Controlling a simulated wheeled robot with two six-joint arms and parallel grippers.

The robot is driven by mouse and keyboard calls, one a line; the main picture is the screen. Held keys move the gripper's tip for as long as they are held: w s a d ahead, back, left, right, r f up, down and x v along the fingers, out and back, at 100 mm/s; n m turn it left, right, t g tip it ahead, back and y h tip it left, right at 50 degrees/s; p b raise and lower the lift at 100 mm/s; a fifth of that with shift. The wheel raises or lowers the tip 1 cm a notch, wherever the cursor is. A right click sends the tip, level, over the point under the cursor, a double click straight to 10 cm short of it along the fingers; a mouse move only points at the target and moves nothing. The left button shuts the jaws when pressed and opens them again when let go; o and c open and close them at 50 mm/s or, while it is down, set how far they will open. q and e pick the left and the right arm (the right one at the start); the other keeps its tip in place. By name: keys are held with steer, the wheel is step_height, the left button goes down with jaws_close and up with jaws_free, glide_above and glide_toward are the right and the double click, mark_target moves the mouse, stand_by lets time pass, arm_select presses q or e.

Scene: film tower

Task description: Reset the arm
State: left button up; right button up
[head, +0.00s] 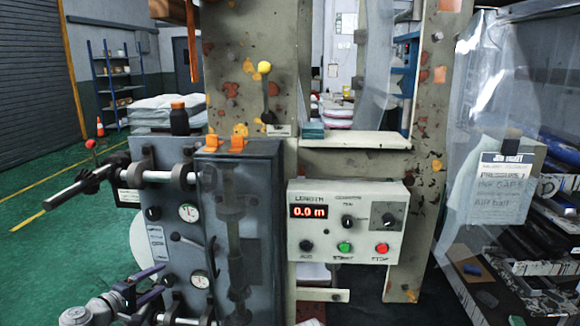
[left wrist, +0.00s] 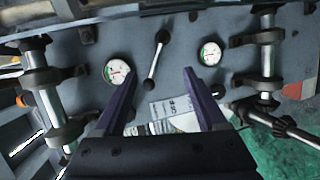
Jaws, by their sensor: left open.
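My left gripper (head: 162,279) comes in at the lower left of the head view, in front of the grey gauge cabinet (head: 160,232). Its two purple fingers stand apart in the left wrist view (left wrist: 159,76), with nothing held between them. Beyond the fingers, the left wrist view shows the cabinet face with a black-knobbed lever (left wrist: 156,60) between two round gauges, one on the left (left wrist: 117,69) and one on the right (left wrist: 210,53). I cannot tell that the fingers touch anything. My right gripper is in neither view.
A control box (head: 345,222) reading 0.0 m, with green and red buttons, is mounted right of the cabinet. A metal bar (head: 66,191) sticks out left from the cabinet. Clear plastic sheeting (head: 487,95) hangs at right. Green floor (head: 35,235) is open at left.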

arm_select(q)
steer(key=s+d+f+m+g+h+p, duration=0.1)
steer(key=s+d+m+g+p, duration=0.25)
steer(key=d, duration=0.75)
steer(key=s+d+f+m+g+p, duration=0.15)
steer(key=d+m+g+p, duration=0.3)
steer(key=d, duration=0.65)
steer(key=s+d+r+m+g+y+p, duration=0.1)
steer(key=s+d+m+g+y+p, duration=0.2)
steer(key=s, duration=0.4)
steer(key=s+d+r+m+g+y+p, duration=0.2)
steer(key=s+d+m+y+p, duration=0.3)
steer(key=s, duration=0.3)
steer(key=shift+s+d+m+g+p, duration=0.15)
steer(key=shift+s+m+g+p, duration=0.3)
steer(key=shift+g, duration=0.35)
steer(key=shift+w, duration=0.15)
